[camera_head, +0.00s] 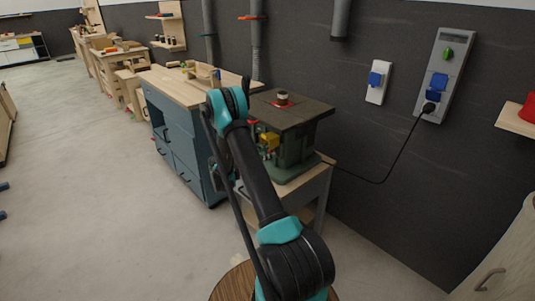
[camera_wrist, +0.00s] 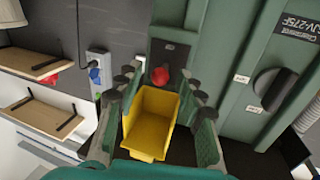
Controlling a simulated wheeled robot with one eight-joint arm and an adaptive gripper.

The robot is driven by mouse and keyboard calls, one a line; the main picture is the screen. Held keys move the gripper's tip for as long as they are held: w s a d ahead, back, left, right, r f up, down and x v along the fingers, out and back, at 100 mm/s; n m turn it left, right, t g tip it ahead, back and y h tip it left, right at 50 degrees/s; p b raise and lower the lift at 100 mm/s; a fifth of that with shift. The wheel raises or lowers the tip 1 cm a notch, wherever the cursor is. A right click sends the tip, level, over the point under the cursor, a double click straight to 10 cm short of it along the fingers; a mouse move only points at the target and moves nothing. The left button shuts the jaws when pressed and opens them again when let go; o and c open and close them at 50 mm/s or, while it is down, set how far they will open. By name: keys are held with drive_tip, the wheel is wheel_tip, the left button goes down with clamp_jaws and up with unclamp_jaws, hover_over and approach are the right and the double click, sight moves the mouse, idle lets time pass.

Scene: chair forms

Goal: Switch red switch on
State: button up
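The red switch (camera_wrist: 160,75) is a round red knob on a black plate on the green machine (camera_wrist: 222,75). A yellow open box-like part (camera_wrist: 152,118), perhaps a cover, sits just below it in the wrist view. My gripper (camera_wrist: 160,88) is open, with one finger on each side of the yellow part and the tips near the switch's height. I cannot tell whether the fingers touch the yellow part. In the head view the green machine (camera_head: 292,155) stands on a small table, and its yellow part (camera_head: 269,141) shows beside my arm. The red switch and my gripper are hidden there.
A black dial (camera_wrist: 278,90) is on the machine at the right. A blue workbench (camera_head: 178,135) stands left of the machine. Wall sockets (camera_head: 376,82) and a black cable (camera_head: 403,150) are at the right. The floor at the left is clear.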

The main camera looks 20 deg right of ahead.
drive_tip(key=shift+d, duration=0.15)
drive_tip(key=shift+c, duration=0.4)
clamp_jaws()
